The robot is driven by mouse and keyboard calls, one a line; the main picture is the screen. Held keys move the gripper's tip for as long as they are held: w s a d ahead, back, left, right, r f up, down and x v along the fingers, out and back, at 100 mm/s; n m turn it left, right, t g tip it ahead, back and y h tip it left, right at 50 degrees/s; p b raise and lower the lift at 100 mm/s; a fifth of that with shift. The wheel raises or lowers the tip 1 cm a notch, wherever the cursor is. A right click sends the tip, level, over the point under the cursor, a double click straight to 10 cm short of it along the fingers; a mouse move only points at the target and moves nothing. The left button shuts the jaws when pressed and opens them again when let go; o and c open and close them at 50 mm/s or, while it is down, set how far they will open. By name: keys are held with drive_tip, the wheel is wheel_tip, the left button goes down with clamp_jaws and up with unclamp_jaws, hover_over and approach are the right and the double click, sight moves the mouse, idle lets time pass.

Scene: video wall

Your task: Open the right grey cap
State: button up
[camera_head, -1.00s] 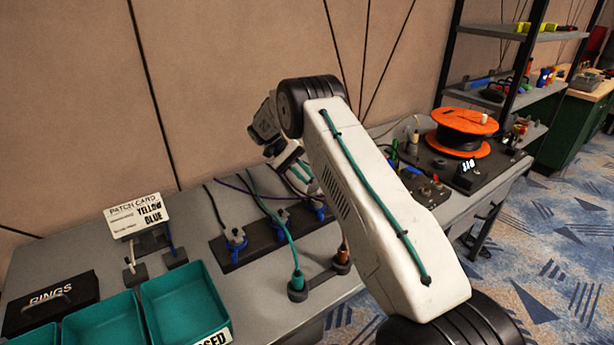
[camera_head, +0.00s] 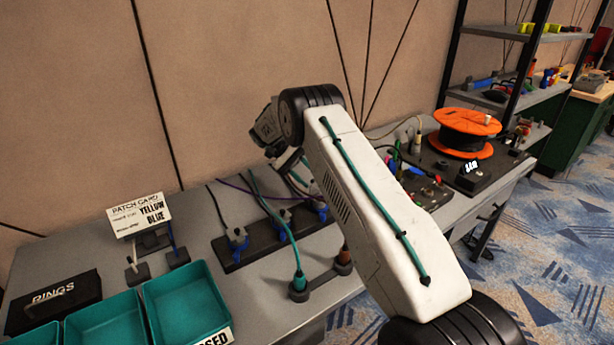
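A dark strip (camera_head: 247,256) on the grey bench carries several grey caps or plugs with blue parts at their bases. The left one (camera_head: 237,237) shows clearly, a middle one (camera_head: 286,217) stands beside it, and the right one (camera_head: 319,210) is close to my arm's edge and partly covered. I cannot tell whether any of them is open. My white arm crosses the middle of the view, and its wrist bends down behind the upper link, above the strip. My gripper's fingers are hidden, so their opening and any contact do not show.
Teal trays (camera_head: 186,303) and a black RINGS box (camera_head: 52,302) stand at the left, with a patch card (camera_head: 139,215) behind. An orange cable reel (camera_head: 467,133) stands at the right. Cables arch over the strip.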

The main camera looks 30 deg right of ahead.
drive_tip(key=shift+r, duration=0.1)
drive_tip(key=s+a+r, duration=0.2)
drive_tip(key=s, duration=0.5)
drive_tip(key=s+a+r, duration=0.2)
drive_tip(key=s, duration=0.6)
drive_tip(key=shift+s+r, duration=0.3)
drive_tip(key=shift+r, duration=0.1)
